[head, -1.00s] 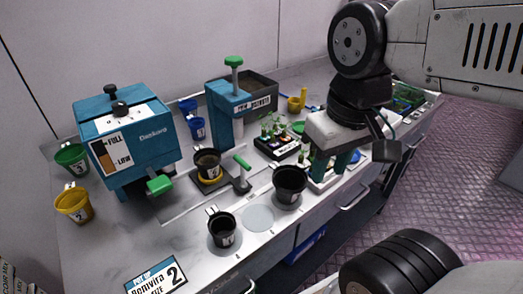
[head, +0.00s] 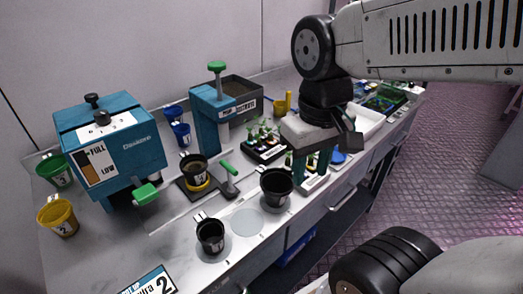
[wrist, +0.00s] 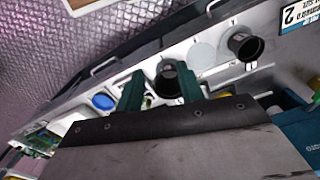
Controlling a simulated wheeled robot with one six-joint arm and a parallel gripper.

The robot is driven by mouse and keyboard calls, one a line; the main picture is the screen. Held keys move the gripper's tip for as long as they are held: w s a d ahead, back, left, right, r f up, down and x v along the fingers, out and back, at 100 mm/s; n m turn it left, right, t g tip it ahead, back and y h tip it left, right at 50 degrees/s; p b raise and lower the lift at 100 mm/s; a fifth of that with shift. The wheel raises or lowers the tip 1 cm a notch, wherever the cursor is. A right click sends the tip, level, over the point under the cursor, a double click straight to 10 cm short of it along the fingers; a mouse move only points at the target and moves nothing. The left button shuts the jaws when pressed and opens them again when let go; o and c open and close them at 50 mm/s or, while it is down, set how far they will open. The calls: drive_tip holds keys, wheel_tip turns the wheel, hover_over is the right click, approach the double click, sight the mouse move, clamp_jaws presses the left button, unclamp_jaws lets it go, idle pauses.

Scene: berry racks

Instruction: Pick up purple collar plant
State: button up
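My gripper (head: 311,176) hangs over the right part of the bench, above a small white tray (head: 316,184) with little plants. Its two green fingers are apart, and in the wrist view (wrist: 160,84) I see a gap between them with nothing clearly held. Small seedlings stand in a black tray (head: 268,155) just left of the gripper. More small plants (head: 289,160) show beside and behind the fingers, partly hidden. I cannot make out a purple collar on any plant; they are too small and partly covered.
A large black pot (head: 276,188) stands close left of my gripper, and a smaller black pot (head: 210,236) nearer the front. A blue dispenser (head: 110,145) and a blue press (head: 214,115) stand further left. A blue round lid (wrist: 103,102) lies near the fingers.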

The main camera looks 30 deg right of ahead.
drive_tip(key=w+d+f+m+t, duration=0.1)
drive_tip(key=w+d+f, duration=0.15)
drive_tip(key=w, duration=0.65)
drive_tip(key=w+d+f, duration=0.1)
drive_tip(key=w+f, duration=0.3)
drive_tip(key=w, duration=0.4)
drive_tip(key=m+t, duration=0.1)
drive_tip(key=t, duration=0.2)
approach(260, 140)
drive_tip(key=f, duration=0.1)
drive_tip(key=shift+h, duration=0.4)
drive_tip(key=x, duration=0.7)
drive_tip(key=shift+w+a+f, duration=0.3)
drive_tip(key=shift+w+a, duration=0.05)
clamp_jaws()
